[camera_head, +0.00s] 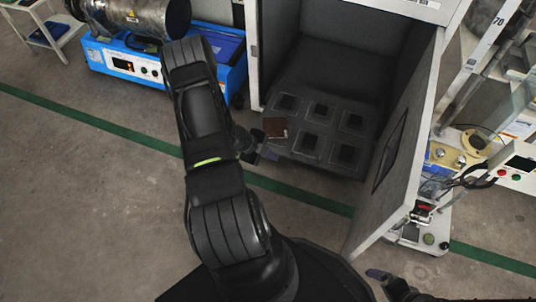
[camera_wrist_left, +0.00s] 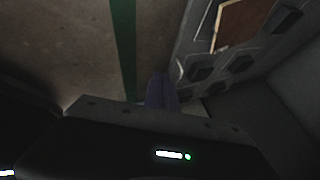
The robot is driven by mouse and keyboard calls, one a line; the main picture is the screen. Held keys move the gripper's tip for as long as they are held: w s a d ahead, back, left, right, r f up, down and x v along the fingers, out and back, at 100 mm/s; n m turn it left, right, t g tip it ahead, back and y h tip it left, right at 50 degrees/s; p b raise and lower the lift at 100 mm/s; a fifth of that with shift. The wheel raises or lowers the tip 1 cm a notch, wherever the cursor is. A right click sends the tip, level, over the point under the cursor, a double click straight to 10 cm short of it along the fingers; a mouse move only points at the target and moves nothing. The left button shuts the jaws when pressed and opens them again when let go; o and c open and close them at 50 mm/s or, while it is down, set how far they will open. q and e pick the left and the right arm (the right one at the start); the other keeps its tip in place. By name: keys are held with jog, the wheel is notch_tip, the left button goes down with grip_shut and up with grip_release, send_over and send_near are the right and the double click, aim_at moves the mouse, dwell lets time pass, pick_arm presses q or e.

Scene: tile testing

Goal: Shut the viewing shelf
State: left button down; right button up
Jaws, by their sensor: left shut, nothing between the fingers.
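The viewing shelf (camera_head: 313,127) is a dark panel with several square recesses, low in an open grey cabinet, reaching its front opening. A brown square tile (camera_head: 275,127) lies at its left front corner; it also shows in the left wrist view (camera_wrist_left: 240,22). My left gripper (camera_head: 258,153) is shut and empty at the shelf's front left edge, partly hidden by my arm. Its closed fingers (camera_wrist_left: 162,92) show beside the shelf edge in the left wrist view; contact is unclear. My right gripper (camera_head: 388,280) is partly seen at the bottom, its jaws unclear.
The cabinet door (camera_head: 398,150) stands open on the right. A blue machine (camera_head: 118,62) with a metal cylinder is at the upper left. Another equipment stand (camera_head: 475,150) is at the right. The floor (camera_head: 90,200) at left is clear, with a green line.

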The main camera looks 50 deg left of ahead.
pick_arm(q)
jog(key=w+f+b, duration=0.3)
jog(key=w+f, duration=0.1)
jog(key=w, duration=0.2)
jog(key=shift+w+d+f, duration=0.2)
jog(key=shift+w+d, duration=0.05)
jog(key=shift+w, duration=0.15)
